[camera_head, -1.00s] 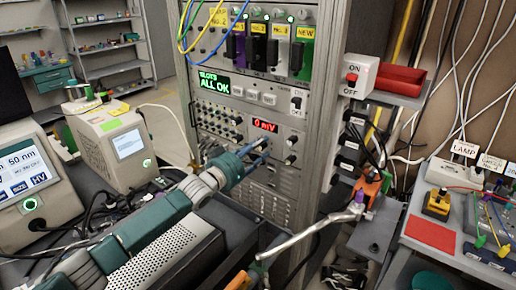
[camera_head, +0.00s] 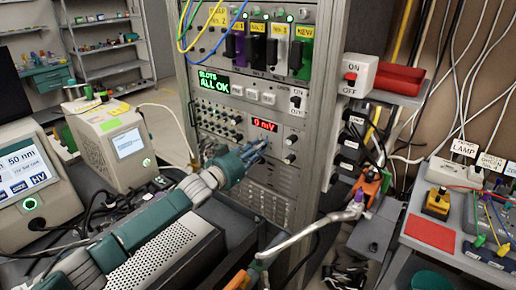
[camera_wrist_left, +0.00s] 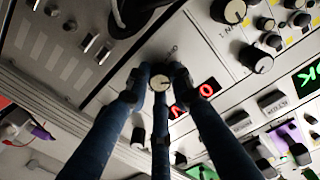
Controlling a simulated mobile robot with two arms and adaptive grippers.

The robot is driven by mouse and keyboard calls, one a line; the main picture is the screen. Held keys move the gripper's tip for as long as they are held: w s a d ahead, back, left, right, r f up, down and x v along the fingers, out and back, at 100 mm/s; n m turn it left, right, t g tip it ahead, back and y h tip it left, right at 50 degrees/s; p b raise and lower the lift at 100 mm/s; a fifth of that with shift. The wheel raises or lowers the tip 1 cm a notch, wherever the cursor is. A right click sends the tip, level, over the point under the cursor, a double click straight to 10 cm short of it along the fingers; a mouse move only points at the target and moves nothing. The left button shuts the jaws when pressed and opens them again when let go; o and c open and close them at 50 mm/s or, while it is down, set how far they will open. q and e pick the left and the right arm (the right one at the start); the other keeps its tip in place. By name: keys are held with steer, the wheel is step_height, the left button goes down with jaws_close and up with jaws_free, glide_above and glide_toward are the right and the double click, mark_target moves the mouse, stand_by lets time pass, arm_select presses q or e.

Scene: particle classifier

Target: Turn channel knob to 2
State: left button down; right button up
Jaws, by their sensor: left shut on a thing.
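My left gripper (camera_head: 264,148) reaches in from the left to the front panel of the instrument rack, just under the red "0 mV" display (camera_head: 264,125). In the left wrist view its three dark blue fingers (camera_wrist_left: 159,78) close around a small round knob with a pale face (camera_wrist_left: 160,83). The fingers hide part of the knob and its label, so I cannot read its setting. In the head view the fingers cover this knob.
Other knobs (camera_wrist_left: 257,58) and small switches sit close beside the fingers. Above is a green "SLOTS ALL OK" display (camera_head: 214,82). A dark cable (camera_wrist_left: 140,10) passes near the fingers. A white ON/OFF box (camera_head: 358,76) and a red tray (camera_head: 398,78) stand to the right.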

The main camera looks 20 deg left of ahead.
arm_select(q)
steer(key=m, duration=0.5)
arm_select(e)
steer(key=shift+s+a, duration=0.25)
steer(key=shift+a, duration=0.05)
arm_select(q)
steer(key=shift+m, duration=0.3)
arm_select(e)
steer(key=shift+d, duration=0.15)
arm_select(q)
steer(key=c, duration=1.5)
jaws_free()
steer(key=shift+c, duration=0.2)
arm_select(e)
steer(key=shift+d, duration=0.1)
